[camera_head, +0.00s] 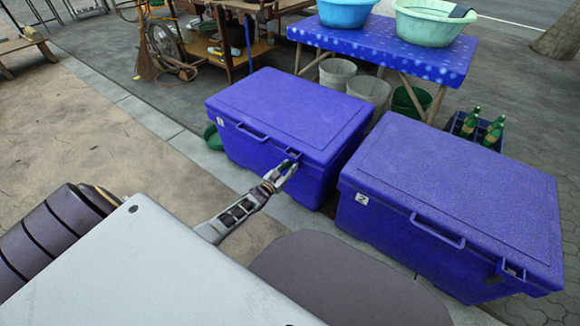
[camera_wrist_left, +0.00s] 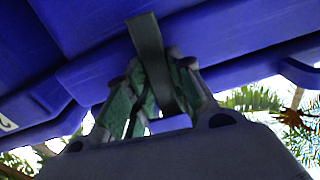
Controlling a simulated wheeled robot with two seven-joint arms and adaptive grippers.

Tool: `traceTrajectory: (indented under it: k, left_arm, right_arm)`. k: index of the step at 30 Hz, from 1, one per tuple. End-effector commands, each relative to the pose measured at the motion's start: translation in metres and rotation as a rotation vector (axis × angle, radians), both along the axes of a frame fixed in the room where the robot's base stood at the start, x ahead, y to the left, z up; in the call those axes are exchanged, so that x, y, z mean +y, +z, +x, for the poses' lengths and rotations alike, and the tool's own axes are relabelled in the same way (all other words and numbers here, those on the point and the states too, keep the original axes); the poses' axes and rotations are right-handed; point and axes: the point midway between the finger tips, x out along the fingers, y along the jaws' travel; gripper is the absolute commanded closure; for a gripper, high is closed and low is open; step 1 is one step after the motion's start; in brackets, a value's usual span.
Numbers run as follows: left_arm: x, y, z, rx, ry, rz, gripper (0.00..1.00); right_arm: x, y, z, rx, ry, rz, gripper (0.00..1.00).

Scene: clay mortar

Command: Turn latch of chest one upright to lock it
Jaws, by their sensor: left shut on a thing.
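Chest one (camera_head: 290,120) is a blue lidded cooler box with a small number label at its front left. Its lid is down. Its latch (camera_wrist_left: 147,50) is a dark strip on the front, seen close up in the left wrist view. My left gripper (camera_head: 284,172) is at the right part of chest one's front, just under the lid edge. In the left wrist view its fingers (camera_wrist_left: 155,92) are closed around the latch strip. In the head view the gripper mostly hides the latch, so its exact angle is hard to tell. My right gripper is not in view.
Chest two (camera_head: 450,200), also blue and closed, stands close on the right, with its own latch (camera_head: 511,270). A blue table (camera_head: 385,45) with basins stands behind, and a crate of green bottles (camera_head: 478,130) sits at the right. Open paving lies at the left.

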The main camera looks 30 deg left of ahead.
Motion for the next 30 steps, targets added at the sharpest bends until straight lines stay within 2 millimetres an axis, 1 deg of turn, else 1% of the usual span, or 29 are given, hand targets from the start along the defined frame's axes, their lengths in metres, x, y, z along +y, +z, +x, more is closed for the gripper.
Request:
traceTrajectory:
  k: [7, 20, 21, 26, 30]
  left_arm:
    - [0.0001, -0.001, -0.0006, 0.008, 0.0, -0.081, 1.0]
    - [-0.0001, -0.0012, -0.0005, 0.01, 0.0, -0.097, 1.0]
    - [-0.0001, -0.0011, -0.0005, 0.01, 0.0, -0.097, 0.76]
    - [-0.0001, -0.0009, -0.0004, 0.009, 0.0, -0.096, 0.55]
    - [0.0, -0.0005, -0.0002, 0.008, 0.0, -0.095, 0.55]
  right_arm:
    - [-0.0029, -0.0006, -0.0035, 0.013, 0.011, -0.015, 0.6]
    - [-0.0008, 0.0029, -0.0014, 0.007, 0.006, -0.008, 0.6]
    - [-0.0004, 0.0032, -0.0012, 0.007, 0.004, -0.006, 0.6]
    - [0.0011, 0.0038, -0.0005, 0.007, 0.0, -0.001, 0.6]
    - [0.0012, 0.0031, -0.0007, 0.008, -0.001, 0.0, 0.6]
